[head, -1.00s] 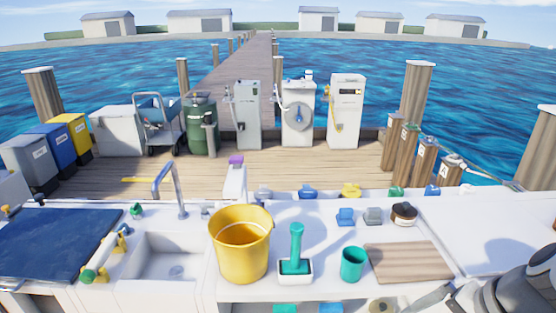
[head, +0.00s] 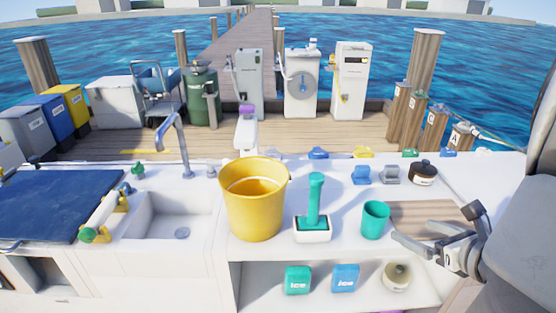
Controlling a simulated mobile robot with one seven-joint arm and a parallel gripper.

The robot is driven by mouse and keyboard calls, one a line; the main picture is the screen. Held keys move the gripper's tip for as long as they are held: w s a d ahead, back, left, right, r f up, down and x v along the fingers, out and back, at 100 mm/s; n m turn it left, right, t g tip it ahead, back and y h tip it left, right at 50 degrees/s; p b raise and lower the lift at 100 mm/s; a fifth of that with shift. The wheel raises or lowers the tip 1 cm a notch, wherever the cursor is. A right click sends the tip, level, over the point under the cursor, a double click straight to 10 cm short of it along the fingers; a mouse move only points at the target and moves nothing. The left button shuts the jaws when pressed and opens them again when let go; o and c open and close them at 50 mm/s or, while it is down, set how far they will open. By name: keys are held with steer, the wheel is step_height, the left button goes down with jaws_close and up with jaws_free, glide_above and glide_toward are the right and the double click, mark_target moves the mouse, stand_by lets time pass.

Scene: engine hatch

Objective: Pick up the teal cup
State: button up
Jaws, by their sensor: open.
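The teal cup (head: 374,221) stands upright on the white counter, between the teal-handled brush in its white holder and the wooden board. My gripper (head: 432,226) is at the right, over the wooden board. Its fingers are apart, with nothing between them, and point left toward the cup. The lower finger reaches close to the cup's right side. I cannot tell whether it touches.
A yellow bucket (head: 254,199) and a teal brush in a white holder (head: 314,222) stand left of the cup. The wooden board (head: 420,211) lies right of it. Small blue and grey items and a dark-lidded jar (head: 423,172) sit behind. Ice packs (head: 298,280) lie on the shelf below.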

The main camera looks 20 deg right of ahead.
steer(key=m+b, duration=0.1)
steer(key=b, duration=0.3)
glide_toward(370, 206)
steer(key=w, duration=0.1)
steer(key=x, duration=0.2)
steer(key=b+x, duration=0.1)
steer(key=x, duration=0.2)
steer(key=shift+s+a+f, duration=0.1)
steer(key=shift+s+f, duration=0.1)
steer(key=shift+f, duration=0.2)
steer(key=shift+w+b, duration=0.3)
steer(key=shift+w, duration=0.05)
steer(key=c, duration=1.2)
